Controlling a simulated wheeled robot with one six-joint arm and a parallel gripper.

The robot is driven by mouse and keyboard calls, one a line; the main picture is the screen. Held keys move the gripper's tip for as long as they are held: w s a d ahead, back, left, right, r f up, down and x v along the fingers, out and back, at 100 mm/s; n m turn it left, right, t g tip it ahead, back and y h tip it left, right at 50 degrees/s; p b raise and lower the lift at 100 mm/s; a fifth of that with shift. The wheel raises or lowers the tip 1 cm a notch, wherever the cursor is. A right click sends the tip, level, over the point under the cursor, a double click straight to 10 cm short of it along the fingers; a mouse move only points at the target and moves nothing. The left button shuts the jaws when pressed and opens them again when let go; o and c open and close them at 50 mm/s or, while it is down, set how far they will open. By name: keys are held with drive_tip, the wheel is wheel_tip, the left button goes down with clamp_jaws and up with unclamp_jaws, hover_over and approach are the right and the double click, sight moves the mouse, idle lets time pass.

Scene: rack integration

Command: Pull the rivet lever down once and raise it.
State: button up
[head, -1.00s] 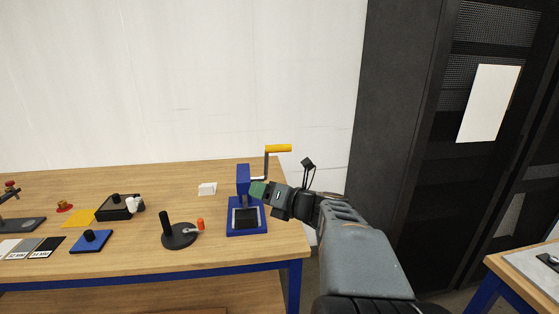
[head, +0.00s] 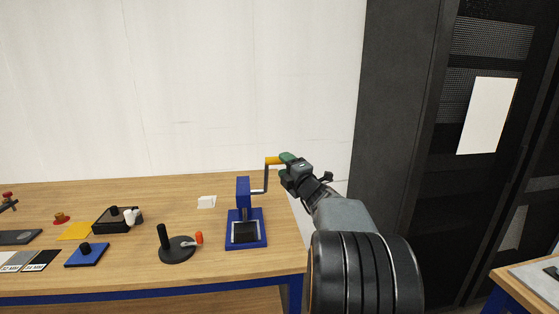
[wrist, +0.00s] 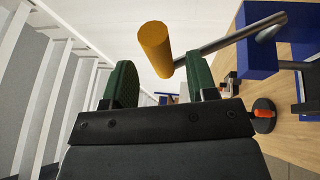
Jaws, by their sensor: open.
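The rivet lever is a grey crank with a yellow handle (head: 272,160), raised at the upper right of the blue rivet press (head: 243,192). In the wrist view the yellow handle (wrist: 155,48) lies between and just beyond the two green fingers, with its grey bar running right to the blue press head (wrist: 262,38). My gripper (head: 284,160) is at the right end of the handle in the head view. In the wrist view my gripper (wrist: 163,82) is open, its fingers apart on either side of the handle. Whether a finger touches the handle cannot be told.
The press stands near the right end of the wooden table (head: 200,276). A black round stand (head: 177,250) with a red-tipped part (head: 199,238) is left of it. A dark rack cabinet (head: 400,100) stands at the right.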

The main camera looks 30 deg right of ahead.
drive_tip(key=shift+w+d+r, duration=0.1)
drive_tip(key=shift+w+r, duration=0.1)
drive_tip(key=shift+w, duration=0.65)
drive_tip(key=shift+w+r, duration=0.15)
drive_tip(key=shift+w, duration=0.7)
clamp_jaws()
